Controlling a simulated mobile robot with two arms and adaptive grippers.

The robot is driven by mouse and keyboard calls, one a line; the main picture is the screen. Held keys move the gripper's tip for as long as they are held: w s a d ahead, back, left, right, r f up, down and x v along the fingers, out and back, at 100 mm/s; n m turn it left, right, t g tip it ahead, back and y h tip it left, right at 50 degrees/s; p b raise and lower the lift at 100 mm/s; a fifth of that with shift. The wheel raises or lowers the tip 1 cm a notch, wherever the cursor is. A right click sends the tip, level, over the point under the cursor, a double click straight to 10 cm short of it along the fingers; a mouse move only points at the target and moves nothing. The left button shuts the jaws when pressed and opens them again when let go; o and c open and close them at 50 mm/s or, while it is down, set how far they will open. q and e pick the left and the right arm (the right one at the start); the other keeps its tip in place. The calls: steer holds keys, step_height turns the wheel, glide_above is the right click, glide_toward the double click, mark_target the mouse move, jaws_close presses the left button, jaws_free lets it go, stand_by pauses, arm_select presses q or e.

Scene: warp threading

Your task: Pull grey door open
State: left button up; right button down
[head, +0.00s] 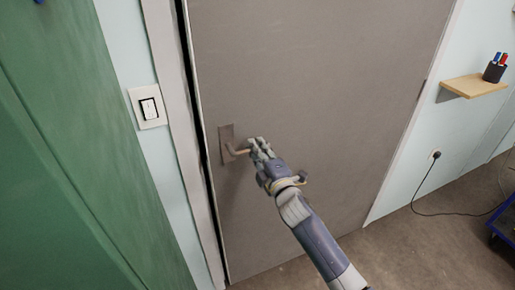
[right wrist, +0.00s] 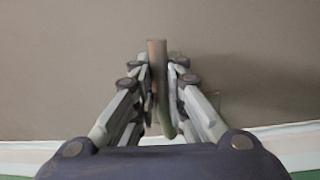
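The grey door (head: 320,85) fills the middle of the head view, with a dark narrow gap along its left edge by the white frame. Its handle (head: 231,149) is a brownish lever on a plate near the left edge. My right gripper (head: 256,148) is at the lever's free end. In the right wrist view the handle (right wrist: 157,62) runs between the two fingers of the gripper (right wrist: 161,85), which are closed in on it from both sides. The fingers hide part of the lever. My left gripper is in neither view.
A green panel (head: 75,130) stands at the left, with a light switch (head: 149,107) beside the frame. A wooden shelf (head: 473,86) with a pen cup (head: 494,72) is on the right wall. A cable (head: 440,213) hangs to the floor (head: 410,250), which is mostly clear.

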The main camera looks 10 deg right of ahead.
steer(key=shift+a+f+m+b, duration=0.1)
steer(key=shift+f+m+b, duration=0.4)
steer(key=shift+m, duration=0.4)
steer(key=shift+s+a+f+m+h+b, duration=0.2)
steer(key=shift+f+m, duration=0.35)
steer(key=shift+m, duration=0.5)
steer(key=shift+w+a+f+m+h+b, duration=0.15)
steer(key=shift+a+f+m+b, duration=0.15)
steer(key=shift+f+m, duration=0.55)
steer(key=shift+s+a+f+m+h+b, duration=0.15)
steer(key=shift+f+m+b, duration=0.15)
steer(key=shift+m, duration=1)
steer(key=shift+w, duration=0.1)
